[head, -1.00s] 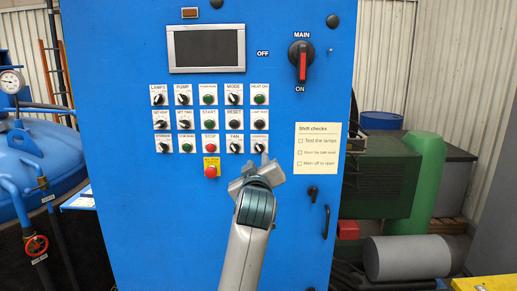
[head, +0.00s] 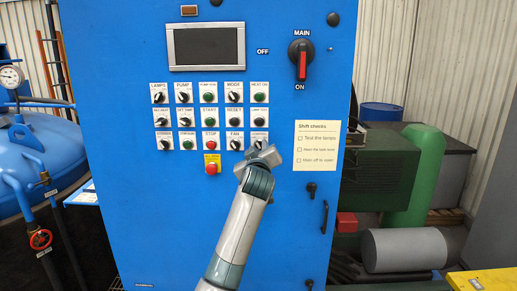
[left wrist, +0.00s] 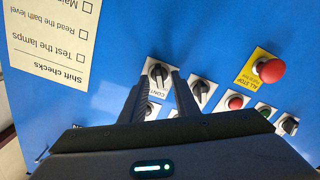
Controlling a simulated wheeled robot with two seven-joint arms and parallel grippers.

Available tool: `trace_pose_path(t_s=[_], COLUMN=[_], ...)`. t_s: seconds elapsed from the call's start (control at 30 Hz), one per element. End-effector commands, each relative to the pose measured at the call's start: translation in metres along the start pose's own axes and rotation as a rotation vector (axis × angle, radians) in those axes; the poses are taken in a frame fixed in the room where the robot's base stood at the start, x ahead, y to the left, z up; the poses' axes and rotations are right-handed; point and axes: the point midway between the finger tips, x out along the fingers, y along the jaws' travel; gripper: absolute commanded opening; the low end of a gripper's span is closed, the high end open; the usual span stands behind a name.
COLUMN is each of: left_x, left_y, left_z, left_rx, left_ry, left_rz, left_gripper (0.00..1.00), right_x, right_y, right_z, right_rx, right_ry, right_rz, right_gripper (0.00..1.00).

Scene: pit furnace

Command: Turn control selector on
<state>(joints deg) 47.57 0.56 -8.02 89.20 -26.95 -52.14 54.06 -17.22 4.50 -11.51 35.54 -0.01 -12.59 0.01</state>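The control selector is a black knob on a white plate, at the bottom right of the button grid on the blue cabinet. In the head view its plate (head: 259,135) shows just above my left gripper (head: 265,157), which partly covers the knob. In the left wrist view, upside down, the knob (left wrist: 158,73) with its cut-off "CONT" label lies at the fingertips. My left gripper (left wrist: 160,85) has its two dark fingers apart, one toward each side of the knob. I cannot tell whether they touch it. My right gripper is not in view.
The fan selector (head: 236,145) is close on the left. The red all-stop button (head: 211,169) sits lower left. A shift checks note (head: 317,146) is to the right. The main switch (head: 301,60) is above. The cabinet handle (head: 325,218) is lower right.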

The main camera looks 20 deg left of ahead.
Motion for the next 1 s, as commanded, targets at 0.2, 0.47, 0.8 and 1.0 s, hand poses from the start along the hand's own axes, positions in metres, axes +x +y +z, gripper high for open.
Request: trace_pose_path(t_s=[0.2,0.47,0.8,1.0], left_x=[-0.0002,-0.0003,-0.0002,-0.0002], left_y=[0.0000,-0.0001,0.0006,0.0015], left_z=[-0.0001,-0.0001,-0.0006,-0.0009], left_rx=[0.000,0.002,0.078,0.197], left_ry=[0.000,0.000,0.000,-0.001], left_rz=[0.000,0.000,0.000,0.000], left_gripper=[0.07,0.00,0.00,0.00], right_x=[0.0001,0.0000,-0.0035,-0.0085], right_y=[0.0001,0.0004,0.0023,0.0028], right_z=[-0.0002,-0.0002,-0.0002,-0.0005], right_rx=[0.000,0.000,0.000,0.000], right_ry=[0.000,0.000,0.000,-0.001], right_rz=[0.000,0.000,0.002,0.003], right_gripper=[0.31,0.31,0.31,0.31])
